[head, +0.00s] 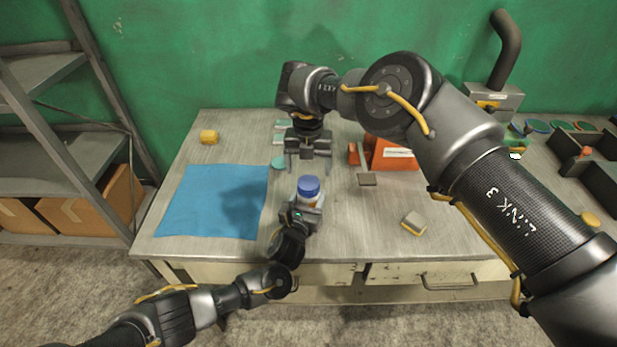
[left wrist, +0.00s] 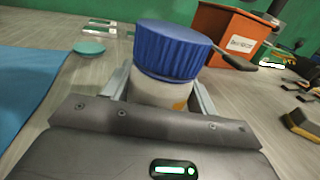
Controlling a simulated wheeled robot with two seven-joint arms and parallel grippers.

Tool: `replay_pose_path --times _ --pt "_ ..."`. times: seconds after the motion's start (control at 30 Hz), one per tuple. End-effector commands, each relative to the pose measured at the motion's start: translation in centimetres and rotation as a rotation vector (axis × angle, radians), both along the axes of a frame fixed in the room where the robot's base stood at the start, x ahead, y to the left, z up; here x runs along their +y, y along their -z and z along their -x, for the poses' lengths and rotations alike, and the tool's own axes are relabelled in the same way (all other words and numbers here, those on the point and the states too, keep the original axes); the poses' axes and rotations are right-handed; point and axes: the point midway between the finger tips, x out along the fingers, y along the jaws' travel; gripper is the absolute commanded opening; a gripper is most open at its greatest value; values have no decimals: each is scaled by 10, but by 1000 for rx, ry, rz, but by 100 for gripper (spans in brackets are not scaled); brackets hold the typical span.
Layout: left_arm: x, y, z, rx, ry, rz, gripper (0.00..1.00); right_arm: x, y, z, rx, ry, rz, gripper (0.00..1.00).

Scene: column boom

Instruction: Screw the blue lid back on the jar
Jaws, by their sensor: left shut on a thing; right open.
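The jar (left wrist: 160,94) is whitish with an orange mark and stands on the bench. Its blue ribbed lid (head: 308,186) sits on top of it. In the left wrist view the lid (left wrist: 172,48) looks slightly tilted on the jar; I cannot tell whether it is threaded. My left gripper (head: 304,208) is shut on the jar's body from the front, one finger on each side. My right gripper (head: 309,172) points down, open and empty, behind and above the lid, apart from it as far as I can tell.
A blue cloth (head: 215,200) lies left of the jar, with a teal disc (head: 278,163) near its corner. An orange box (head: 392,155) stands behind right. Bench between jar and block is clear.

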Motion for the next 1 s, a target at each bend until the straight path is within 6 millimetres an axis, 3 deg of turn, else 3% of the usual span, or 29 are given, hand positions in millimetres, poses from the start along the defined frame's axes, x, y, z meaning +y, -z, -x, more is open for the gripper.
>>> replay_pose_path --times 0.1,0.3,0.73,0.77,0.93,1.0 --pt "-1 0 0 1 1 1 0 0 -25 -1 -2 -1 0 81" --pt "-1 0 0 1 1 1 0 0 -52 0 -1 0 1 81" --pt "0 0 0 0 1 1 0 0 -62 0 1 0 1 81" --pt "0 0 0 0 1 1 59 0 -62 0 1 0 1 81" --pt "0 0 0 0 0 0 81 0 -62 0 1 0 1 81" --pt "0 0 0 0 0 0 83 0 -62 0 1 0 1 81"
